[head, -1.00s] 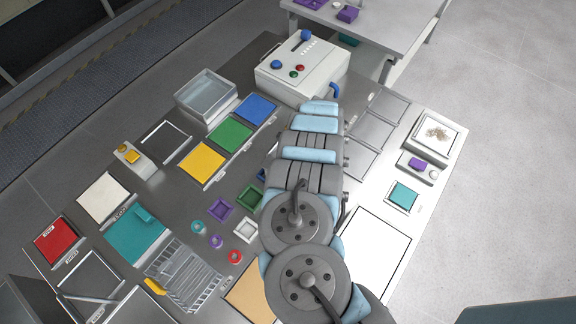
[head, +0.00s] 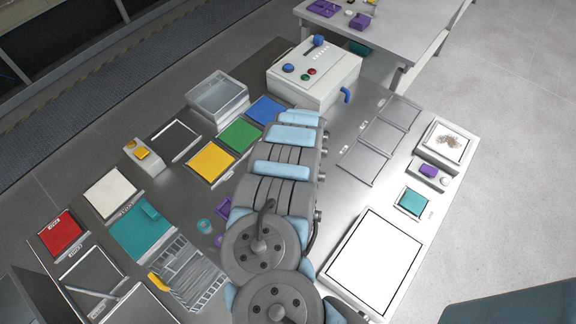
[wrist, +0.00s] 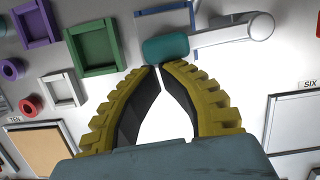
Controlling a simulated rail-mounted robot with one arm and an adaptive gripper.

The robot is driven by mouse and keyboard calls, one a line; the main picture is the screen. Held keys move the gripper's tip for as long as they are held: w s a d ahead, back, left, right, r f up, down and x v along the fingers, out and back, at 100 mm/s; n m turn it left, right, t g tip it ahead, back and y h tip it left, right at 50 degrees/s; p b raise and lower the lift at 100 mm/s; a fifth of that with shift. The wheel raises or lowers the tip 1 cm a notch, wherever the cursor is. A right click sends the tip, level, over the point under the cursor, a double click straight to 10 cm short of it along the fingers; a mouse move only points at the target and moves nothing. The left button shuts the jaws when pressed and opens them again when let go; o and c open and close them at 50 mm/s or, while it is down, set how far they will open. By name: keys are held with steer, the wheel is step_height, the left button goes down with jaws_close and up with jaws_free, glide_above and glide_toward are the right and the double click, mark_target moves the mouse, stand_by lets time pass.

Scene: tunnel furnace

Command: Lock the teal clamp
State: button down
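The teal clamp shows in the wrist view as a rounded teal grip (wrist: 166,47) on the end of a pale grey lever with a round pivot (wrist: 258,27). My gripper (wrist: 158,67) has yellow ribbed fingers with dark inner pads. Its fingertips are together, just below the teal grip in the picture. The tips look close to the grip; I cannot tell if they touch it. Nothing shows held between the fingers. In the head view my arm hides the clamp and the gripper.
In the wrist view, a green square tray (wrist: 95,48) and a purple tray (wrist: 34,22) lie left; a framed white panel (wrist: 298,122) lies right. In the head view, a white control box (head: 314,75) stands behind my arm, with a wire basket (head: 190,275) front left.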

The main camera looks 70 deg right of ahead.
stand_by(0.7)
steer(key=s+a+r+p, duration=0.2)
steer(key=s+r+p, duration=0.4)
steer(key=r, duration=0.3)
steer(key=shift+r+p, duration=0.4)
steer(key=shift+a, duration=0.1)
stand_by(0.5)
